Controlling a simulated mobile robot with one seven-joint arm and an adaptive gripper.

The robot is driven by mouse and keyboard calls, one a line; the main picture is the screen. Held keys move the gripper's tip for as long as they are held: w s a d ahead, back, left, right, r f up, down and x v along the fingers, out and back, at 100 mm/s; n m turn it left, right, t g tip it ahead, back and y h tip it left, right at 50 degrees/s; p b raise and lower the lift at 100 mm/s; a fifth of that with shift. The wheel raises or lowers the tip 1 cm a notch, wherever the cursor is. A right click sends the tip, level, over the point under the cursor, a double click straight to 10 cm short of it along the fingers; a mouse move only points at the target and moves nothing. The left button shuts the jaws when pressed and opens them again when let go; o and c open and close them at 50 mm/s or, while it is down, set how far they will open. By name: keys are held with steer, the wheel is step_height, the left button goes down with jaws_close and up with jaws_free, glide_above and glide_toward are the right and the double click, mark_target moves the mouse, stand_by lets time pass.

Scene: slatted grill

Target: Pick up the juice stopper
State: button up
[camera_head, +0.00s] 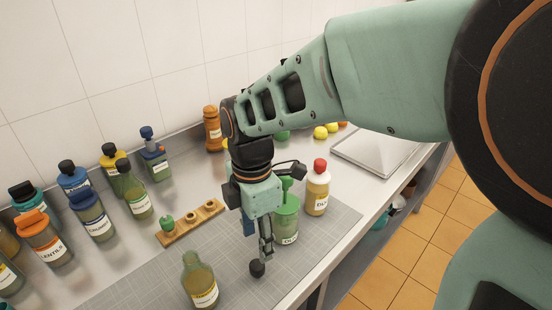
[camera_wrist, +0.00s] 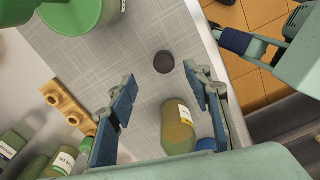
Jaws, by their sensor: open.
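A small dark round stopper (camera_head: 257,268), which I take to be the juice stopper, sits on the grey mat (camera_head: 235,282). It also shows in the wrist view (camera_wrist: 164,62), just beyond the fingertips and roughly in line with the gap between them. My gripper (camera_head: 266,248) is open and empty, pointing down above the mat close to the stopper. In the wrist view its two fingers (camera_wrist: 161,78) stand wide apart. An uncapped bottle with yellowish contents (camera_head: 199,282) stands left of the stopper; its label is too small to read. The bottle also shows in the wrist view (camera_wrist: 177,128).
A green jar (camera_head: 286,222) stands close behind my gripper, with a red-capped bottle (camera_head: 317,192) beside it. A wooden holder (camera_head: 205,217) with a green piece (camera_head: 167,223) lies left. Several capped bottles line the wall. The mat around the stopper is mostly clear.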

mark_target(257, 265)
step_height(257, 265, down, 4)
steer(key=shift+r, duration=0.2)
steer(key=shift+s+f, duration=0.2)
steer(key=shift+f, duration=1.15)
steer(key=shift+s+f, duration=0.15)
steer(key=shift+f, duration=1.2)
steer(key=shift+c, duration=0.6)
steer(key=c, duration=0.9)
steer(key=shift+a+r, duration=0.1)
